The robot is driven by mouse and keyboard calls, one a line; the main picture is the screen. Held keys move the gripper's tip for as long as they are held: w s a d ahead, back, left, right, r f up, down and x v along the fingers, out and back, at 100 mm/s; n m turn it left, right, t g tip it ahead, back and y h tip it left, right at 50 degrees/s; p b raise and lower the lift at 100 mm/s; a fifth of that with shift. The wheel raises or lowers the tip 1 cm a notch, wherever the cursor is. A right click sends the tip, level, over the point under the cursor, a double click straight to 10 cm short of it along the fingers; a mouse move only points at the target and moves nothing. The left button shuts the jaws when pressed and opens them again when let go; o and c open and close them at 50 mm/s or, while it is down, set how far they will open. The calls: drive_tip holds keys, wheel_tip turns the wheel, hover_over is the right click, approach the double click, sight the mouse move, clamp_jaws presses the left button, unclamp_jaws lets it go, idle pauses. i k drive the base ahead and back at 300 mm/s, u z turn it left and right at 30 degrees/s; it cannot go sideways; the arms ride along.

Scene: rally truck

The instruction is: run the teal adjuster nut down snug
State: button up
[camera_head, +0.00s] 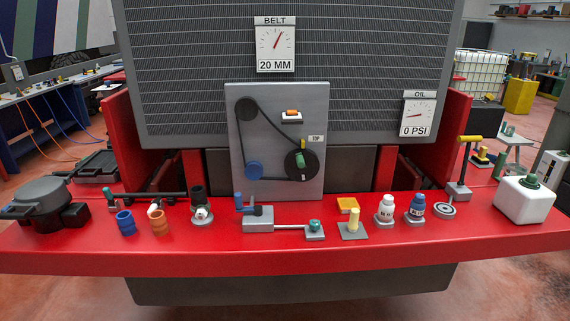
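A teal nut (315,225) sits on a small grey block (315,235) on the red bench, right of centre. A thin rod joins that block to a larger grey block (259,218) with a blue part (240,203) on its left. I cannot tell how far down the nut sits. Another small teal piece (109,197) is at the left, at the end of a dark bar. A grey panel behind carries a black belt (270,135) around pulleys. The belt gauge (276,44) reads 20 MM. My gripper is not in view.
Left on the red bench (300,257) are a dark round-lidded unit (44,195), a blue ring (125,222) and an orange ring (158,222). Right are a yellow peg (354,220), a white bottle (385,209), a blue bottle (416,207) and a white jug (524,200). The front strip is clear.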

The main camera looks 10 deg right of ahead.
sight(315, 223)
drive_tip(key=u, duration=0.1)
drive_tip(key=i, duration=0.95)
drive_tip(key=z, duration=0.05)
